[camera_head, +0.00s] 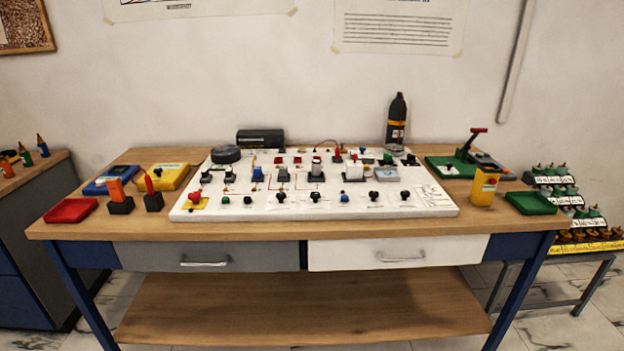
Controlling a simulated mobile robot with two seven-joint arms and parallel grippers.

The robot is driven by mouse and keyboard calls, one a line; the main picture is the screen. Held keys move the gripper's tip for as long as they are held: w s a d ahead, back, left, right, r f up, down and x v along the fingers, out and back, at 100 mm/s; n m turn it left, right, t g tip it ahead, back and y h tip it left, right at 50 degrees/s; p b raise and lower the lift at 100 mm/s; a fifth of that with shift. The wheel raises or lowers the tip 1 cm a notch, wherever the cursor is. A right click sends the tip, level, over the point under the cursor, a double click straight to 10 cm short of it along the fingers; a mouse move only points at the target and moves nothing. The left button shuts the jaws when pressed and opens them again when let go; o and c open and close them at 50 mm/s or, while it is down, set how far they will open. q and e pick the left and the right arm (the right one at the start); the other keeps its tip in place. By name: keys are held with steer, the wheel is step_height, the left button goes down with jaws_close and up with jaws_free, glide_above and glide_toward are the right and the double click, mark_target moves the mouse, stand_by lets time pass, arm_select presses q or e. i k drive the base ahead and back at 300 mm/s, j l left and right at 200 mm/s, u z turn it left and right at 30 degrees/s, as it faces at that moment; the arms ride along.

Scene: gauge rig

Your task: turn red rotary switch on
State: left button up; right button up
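A white panel board (270,207) lies on the wooden workbench (120,229) and carries several knobs and switches. A red knob (195,196) on a yellow plate sits at the board's front left corner. It is the only red knob in the front row, and it looks like the red rotary switch; its turn position is too small to read. To its right in that row are a green knob (226,200) and several black knobs. Neither of my grippers shows in the head view.
A red tray (71,210), an orange block on a black base (119,197) and a yellow box (168,176) stand left of the board. A dark bottle (397,122) stands behind it. A green tray (530,203) lies at the right. The bench's front edge is clear.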

mark_target(194, 196)
steer(key=u, duration=0.65)
steer(key=i+l+u, duration=0.1)
steer(key=u, duration=0.25)
steer(key=i+l+u, duration=0.1)
steer(key=u, duration=0.3)
steer(key=l+u, duration=0.35)
steer(key=i+l+u, duration=0.2)
steer(key=l, duration=0.2)
steer(key=l+u, duration=0.25)
steer(key=k+l, duration=0.05)
steer(key=l, duration=0.05)
